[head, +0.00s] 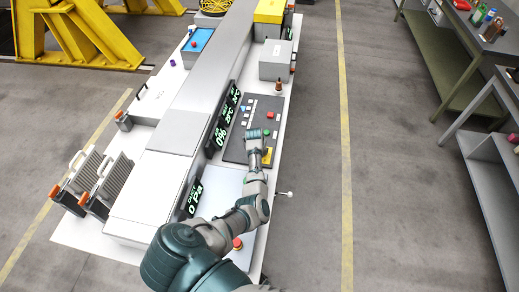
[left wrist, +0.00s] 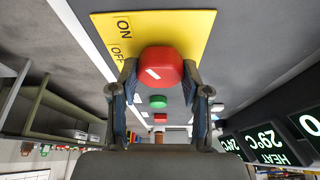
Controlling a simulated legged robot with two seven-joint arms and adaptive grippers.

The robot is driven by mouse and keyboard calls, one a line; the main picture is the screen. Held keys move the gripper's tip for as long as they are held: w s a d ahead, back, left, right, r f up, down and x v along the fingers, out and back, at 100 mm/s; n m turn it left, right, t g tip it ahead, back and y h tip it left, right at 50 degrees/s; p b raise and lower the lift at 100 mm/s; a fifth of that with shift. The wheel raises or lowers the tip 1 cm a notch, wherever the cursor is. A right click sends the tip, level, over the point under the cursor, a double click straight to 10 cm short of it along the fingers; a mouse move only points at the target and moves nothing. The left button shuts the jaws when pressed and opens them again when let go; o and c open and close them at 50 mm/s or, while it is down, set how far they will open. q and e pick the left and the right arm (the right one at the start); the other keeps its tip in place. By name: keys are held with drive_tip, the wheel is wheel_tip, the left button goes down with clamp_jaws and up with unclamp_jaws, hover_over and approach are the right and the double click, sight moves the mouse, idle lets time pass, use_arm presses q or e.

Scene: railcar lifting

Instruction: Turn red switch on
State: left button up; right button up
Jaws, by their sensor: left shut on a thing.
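The red switch (left wrist: 161,67) is a rounded red knob with a short white mark on its left part. It stands on a yellow plate (left wrist: 188,27) lettered ON and OFF on the left side. My left gripper (left wrist: 160,78) has one finger on each side of the knob and is shut on it. In the head view my left gripper (head: 258,138) is at the dark control panel (head: 236,150), by the yellow plate (head: 268,157). The arm mostly hides the knob there. My right gripper is not in view.
A green button (left wrist: 158,101) and a red button (left wrist: 160,118) lie beyond the knob. Lit displays (head: 222,135) stand along the panel's left side. A lever with a white ball (head: 290,194) sticks out at the console's right edge. The floor (head: 315,120) to the right is clear.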

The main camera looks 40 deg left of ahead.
use_arm(q)
drive_tip(key=shift+d, duration=0.1)
drive_tip(key=o, duration=1.1)
drive_tip(key=shift+s, duration=0.1)
drive_tip(key=shift+o, duration=0.2)
drive_tip(key=v, duration=1.2)
